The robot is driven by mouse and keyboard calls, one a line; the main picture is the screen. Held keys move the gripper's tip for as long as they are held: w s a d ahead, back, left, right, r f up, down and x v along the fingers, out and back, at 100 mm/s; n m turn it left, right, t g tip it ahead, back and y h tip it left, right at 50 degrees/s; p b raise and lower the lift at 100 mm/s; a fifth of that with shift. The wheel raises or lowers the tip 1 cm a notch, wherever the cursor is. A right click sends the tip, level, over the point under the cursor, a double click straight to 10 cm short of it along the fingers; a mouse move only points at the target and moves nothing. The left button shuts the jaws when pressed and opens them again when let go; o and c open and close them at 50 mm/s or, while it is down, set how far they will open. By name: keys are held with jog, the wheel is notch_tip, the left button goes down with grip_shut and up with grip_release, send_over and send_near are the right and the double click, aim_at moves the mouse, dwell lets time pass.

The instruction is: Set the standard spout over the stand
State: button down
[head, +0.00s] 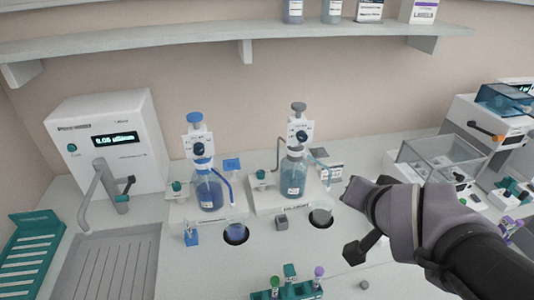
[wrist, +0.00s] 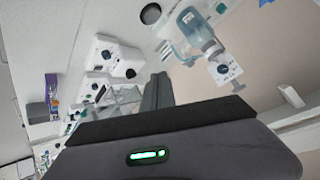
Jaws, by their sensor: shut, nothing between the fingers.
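The right dispenser (head: 293,172), a clear bottle with a grey top, stands on a white base whose front label is too small to read surely. Its thin grey spout (head: 279,152) points left and bends down, away from the dark round stand (head: 321,218) at the base's front right, where a clear vessel shows. The bottle also shows in the wrist view (wrist: 190,38), with a dark round spot (wrist: 150,14) near it. My gripper (head: 348,189) is right of the stand, apart from the dispenser. Its fingers (wrist: 157,88) are shut and empty.
A left dispenser (head: 208,188) has a blue spout toward its own dark round spot (head: 236,234). A small tube rack (head: 287,291) stands at the front. A clear-walled balance (head: 440,158) is at the right. A shelf (head: 240,40) runs above.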

jog(key=w+a+r+n+t+y+p, duration=0.1)
jog(key=w+a+t+y, duration=0.15)
jog(key=w, duration=0.45)
jog(key=w+a+n+t+y, duration=0.1)
jog(key=w+a+y, duration=0.25)
jog(key=w, duration=0.35)
jog(key=s+a+f+n+g+y, duration=0.1)
jog(key=a+f+g+y, duration=0.1)
jog(key=a+y, duration=0.2)
jog(key=s+a+f+n+g+y+p, duration=0.1)
jog(key=s+a+f+n+g+y, duration=0.1)
jog(key=a+y, duration=0.2)
jog(key=a, duration=0.3)
jog(key=shift+s+a+f+y, duration=0.15)
jog(key=shift+a+y, duration=0.1)
jog(key=shift+y, duration=0.05)
jog(key=w+a+f+b, duration=0.3)
jog(key=a+b, duration=0.1)
jog(key=a, duration=0.6)
jog(key=shift+a+f, duration=0.3)
jog(key=shift+a, duration=0.05)
